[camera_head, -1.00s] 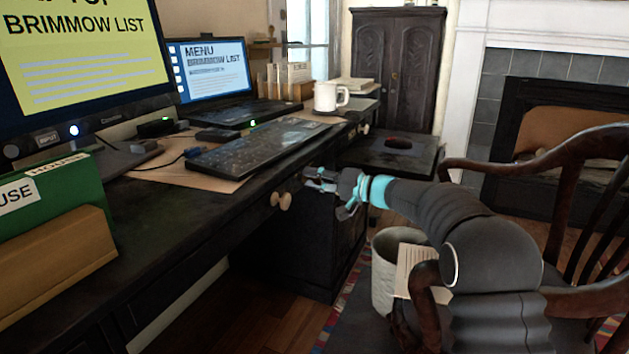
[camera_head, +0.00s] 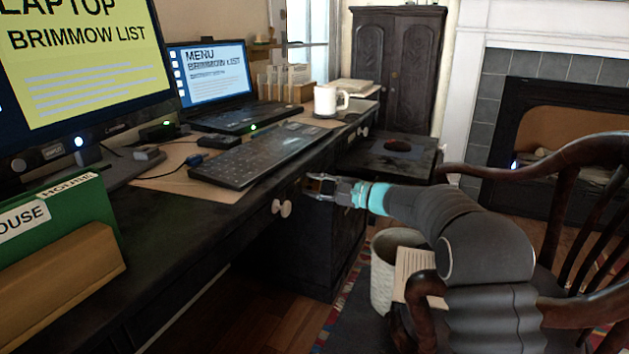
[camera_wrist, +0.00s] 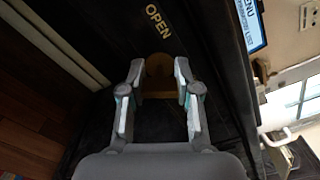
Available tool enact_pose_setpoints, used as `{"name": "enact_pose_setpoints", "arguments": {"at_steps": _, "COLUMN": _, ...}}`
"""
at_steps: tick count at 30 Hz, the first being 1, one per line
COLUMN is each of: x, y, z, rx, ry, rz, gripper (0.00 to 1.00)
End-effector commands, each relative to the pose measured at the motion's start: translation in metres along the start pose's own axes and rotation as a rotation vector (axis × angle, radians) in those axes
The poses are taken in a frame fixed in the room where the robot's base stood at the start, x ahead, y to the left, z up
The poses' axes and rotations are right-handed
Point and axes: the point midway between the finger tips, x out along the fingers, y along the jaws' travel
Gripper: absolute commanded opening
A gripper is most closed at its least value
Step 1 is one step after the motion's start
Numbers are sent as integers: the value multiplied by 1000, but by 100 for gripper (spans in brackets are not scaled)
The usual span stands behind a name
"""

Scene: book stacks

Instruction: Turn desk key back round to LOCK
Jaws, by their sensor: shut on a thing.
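The desk key (camera_wrist: 158,82) is a brass-coloured piece at the dark desk front, seen between my fingertips in the wrist view. My gripper (camera_wrist: 158,72) is shut on it, one finger on each side. The gold word OPEN (camera_wrist: 158,20) is on the dark panel just beyond the key. The word LOCK is not visible in either view. In the head view my gripper (camera_head: 318,185) is at the front of the desk (camera_head: 160,225), below the keyboard. The key is too small and dark to make out there.
A pale round drawer knob (camera_head: 284,208) sticks out left of my gripper. A keyboard (camera_head: 250,158) and white mug (camera_head: 328,100) are on the desktop. A wooden chair (camera_head: 570,160) and a pale bin (camera_head: 385,275) stand close to my arm.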

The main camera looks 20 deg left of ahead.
Motion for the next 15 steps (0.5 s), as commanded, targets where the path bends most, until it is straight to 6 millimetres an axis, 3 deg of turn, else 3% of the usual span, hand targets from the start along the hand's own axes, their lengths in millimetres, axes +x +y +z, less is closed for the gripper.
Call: {"name": "enact_pose_setpoints", "arguments": {"at_steps": 15, "x": 0, "y": 0, "z": 0, "rx": 183, "ry": 1, "rz": -1, "gripper": 0}}
